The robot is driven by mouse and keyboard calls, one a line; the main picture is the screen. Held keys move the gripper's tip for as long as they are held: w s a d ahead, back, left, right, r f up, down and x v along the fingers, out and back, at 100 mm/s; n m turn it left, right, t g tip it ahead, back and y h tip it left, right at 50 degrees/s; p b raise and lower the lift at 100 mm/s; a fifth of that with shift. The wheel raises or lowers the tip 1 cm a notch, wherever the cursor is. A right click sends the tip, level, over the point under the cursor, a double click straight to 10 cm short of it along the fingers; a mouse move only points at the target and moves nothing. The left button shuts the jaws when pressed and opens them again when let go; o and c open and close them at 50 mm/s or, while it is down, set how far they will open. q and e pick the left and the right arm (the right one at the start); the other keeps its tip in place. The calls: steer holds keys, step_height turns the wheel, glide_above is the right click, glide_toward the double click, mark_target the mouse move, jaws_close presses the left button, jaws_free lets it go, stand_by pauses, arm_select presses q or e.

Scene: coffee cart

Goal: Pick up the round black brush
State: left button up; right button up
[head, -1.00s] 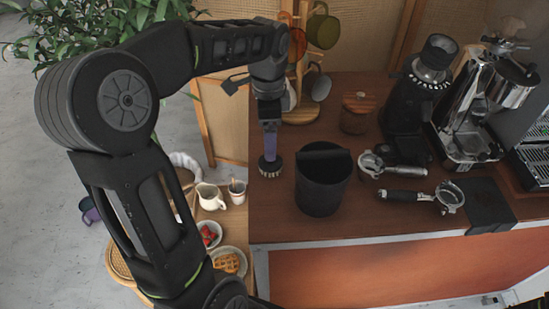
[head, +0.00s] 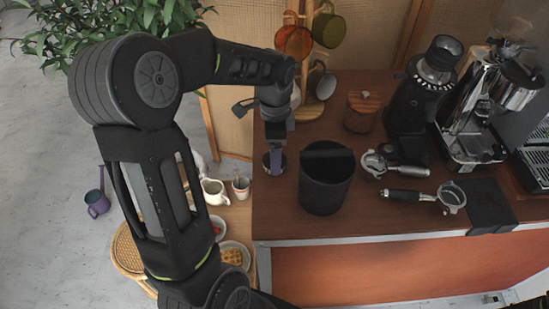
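The round black brush (head: 266,167) is at the left edge of the brown cart top, left of the black bin. It shows as a dark round shape with a pale rim, partly hidden by my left gripper. My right gripper is not in view.
The black bin (head: 326,185) stands close right of the brush. Portafilters (head: 407,195), a grinder (head: 410,105) and an espresso machine (head: 475,125) are further right. A mug tree (head: 308,105) and wooden canister (head: 361,110) stand behind. A low side table with a pitcher (head: 214,191) is left.

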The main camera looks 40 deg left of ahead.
arm_select(q)
steer(key=shift+f, duration=0.75)
steer(key=shift+c, duration=0.3)
steer(key=c, duration=1.4)
steer(key=shift+r, duration=0.15)
steer(key=shift+c, duration=0.2)
step_height(320, 180, up, 10)
steer(key=shift+f+b, duration=0.1)
steer(key=shift+b, duration=0.55)
